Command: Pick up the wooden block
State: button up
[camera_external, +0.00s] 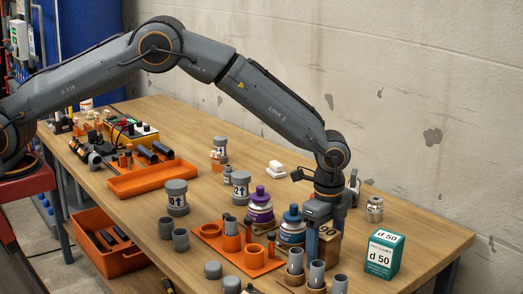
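A brown block-shaped object (328,250) with a dark "50" mark stands on the table, right of the blue-capped can. It looks like the wooden block, but my gripper hides much of it. My gripper (321,236) points straight down at it. One finger shows at the block's left side, reaching down along it. The other finger is hidden, so I cannot tell whether the fingers touch or grip the block.
A green-and-white "d 50" box (384,255) stands close on the right. A blue-capped can (292,229), a purple-capped can (260,208) and grey pipe pieces (317,273) crowd the left and front. An orange holder (209,230) lies further left.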

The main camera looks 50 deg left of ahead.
jog(key=c, duration=1)
jog(key=shift+c, duration=0.2)
jog(key=shift+r, duration=0.15)
